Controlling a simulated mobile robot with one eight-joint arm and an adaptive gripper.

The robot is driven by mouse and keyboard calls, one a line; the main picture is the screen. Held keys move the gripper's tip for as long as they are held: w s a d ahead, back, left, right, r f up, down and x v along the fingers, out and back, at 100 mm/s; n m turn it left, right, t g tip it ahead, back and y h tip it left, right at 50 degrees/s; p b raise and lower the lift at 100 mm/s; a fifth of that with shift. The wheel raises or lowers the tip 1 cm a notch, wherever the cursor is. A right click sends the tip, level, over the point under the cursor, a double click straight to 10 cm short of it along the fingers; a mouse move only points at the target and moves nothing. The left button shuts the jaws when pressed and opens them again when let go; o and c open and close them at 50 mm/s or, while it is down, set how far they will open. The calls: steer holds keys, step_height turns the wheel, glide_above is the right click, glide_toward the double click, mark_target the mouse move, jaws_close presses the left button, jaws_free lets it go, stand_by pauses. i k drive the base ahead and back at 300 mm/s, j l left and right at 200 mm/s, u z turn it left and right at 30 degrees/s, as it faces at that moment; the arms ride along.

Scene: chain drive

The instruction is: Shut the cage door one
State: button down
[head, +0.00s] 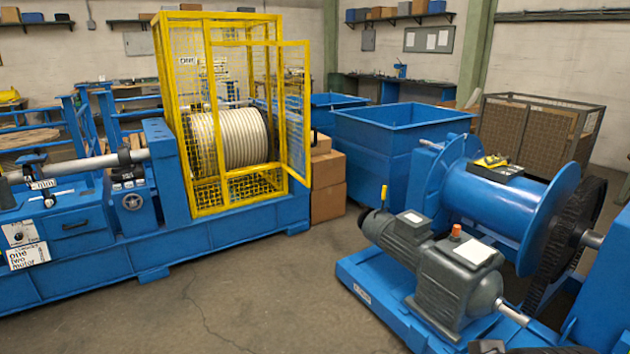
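The yellow mesh cage (177,75) stands on the long blue machine at the left of the head view and bears a small sign reading "ONE". Its door (296,110), a yellow-framed mesh panel, stands open, swung outward at the right side of the cage front. Through the open front a ribbed pale drum (235,138) shows inside the cage. My gripper is not seen in this view.
Cardboard boxes (327,185) stand just right of the cage. A blue bin (395,130) is behind. A grey motor (440,265) and a blue winch drum (500,205) fill the right. Bare floor (270,270) lies open in front of the cage.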

mark_target(306, 144)
steer(key=i+j+u, duration=0.2)
steer(key=i, duration=0.6)
steer(key=i+l+u, duration=0.25)
steer(key=i, duration=0.55)
steer(key=i+l+u, duration=0.2)
steer(key=i, duration=0.6)
steer(key=i+j, duration=0.05)
steer(key=j, duration=0.05)
